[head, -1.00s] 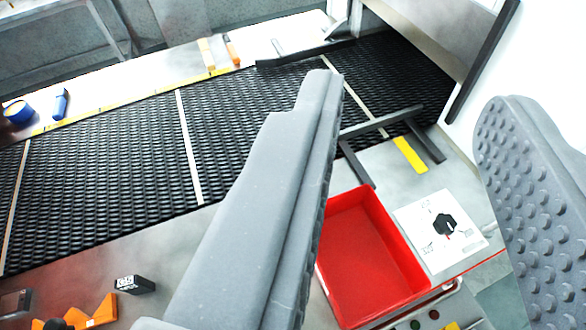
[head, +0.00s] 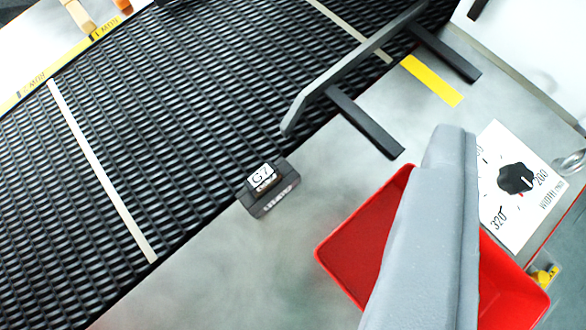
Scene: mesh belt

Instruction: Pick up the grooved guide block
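A small dark block (head: 267,190) with a white "G7" label on top and pale lettering on its side sits at the near edge of the mesh belt, partly over the grey table. It looks stepped; I cannot make out a groove clearly. My gripper (head: 449,140) shows one grey finger, at right of centre, well to the right of the block and in front of the red bin. No other finger stands beside it, so the gripper is open, the second finger being outside the picture. Nothing is seen held.
The black mesh belt (head: 170,120) fills the upper left. A dark guide rail (head: 350,65) with two cross bars lies beyond the block. A red bin (head: 345,240) is partly hidden by my finger. A white dial panel (head: 515,185) is at right.

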